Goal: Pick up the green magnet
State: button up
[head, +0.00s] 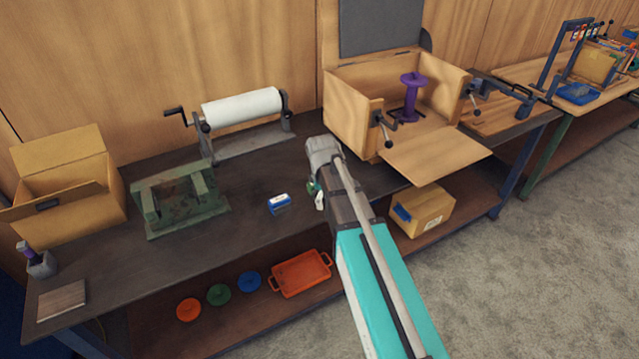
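My arm reaches up from the lower right over the dark workbench (255,185). My gripper (316,192) is small and mostly hidden beside and below the grey wrist, so I cannot tell whether it is open or shut. A tiny green patch (311,186) shows at the gripper, with a white piece just below it. It may be the green magnet, but it is too small to be sure, and I cannot tell whether it is held. A green disc (219,294) lies on the lower shelf, between an orange disc (188,309) and a blue disc (249,281).
A blue-and-white block (279,204) lies left of my gripper. A green metal fixture (180,200), a cardboard box (70,190) and a white roll on a stand (242,108) stand further left. An open wooden box (355,107) holds a purple spool (411,97) behind my arm.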

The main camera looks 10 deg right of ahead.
jog(key=w+r+n+p, duration=0.2)
jog(key=w+n, duration=0.3)
jog(key=w, duration=0.2)
jog(key=w+a+r+n+h+p, duration=0.1)
jog(key=w+r+n, duration=0.1)
jog(key=w+n, duration=0.3)
jog(key=shift+w+a+r+n+p, duration=0.25)
jog(key=shift+w+n+p, duration=0.15)
jog(key=shift+w, duration=0.85)
jog(key=shift+f, duration=0.15)
jog(key=f+b, duration=0.2)
jog(key=b, duration=0.1)
jog(key=d+f+b, duration=0.1)
jog(key=f+b, duration=0.1)
jog(key=f, duration=0.1)
jog(key=f+b, duration=0.3)
jog(key=shift+w+d+f+b, duration=0.15)
jog(key=shift+b, duration=0.15)
jog(key=shift+d+f+b, duration=0.2)
jog(key=shift+f+b, duration=1.1)
jog(key=shift+d+f+b, duration=0.2)
jog(key=shift+f+b, duration=1.05)
jog(key=shift+f, duration=0.05)
jog(key=c, duration=1.4)
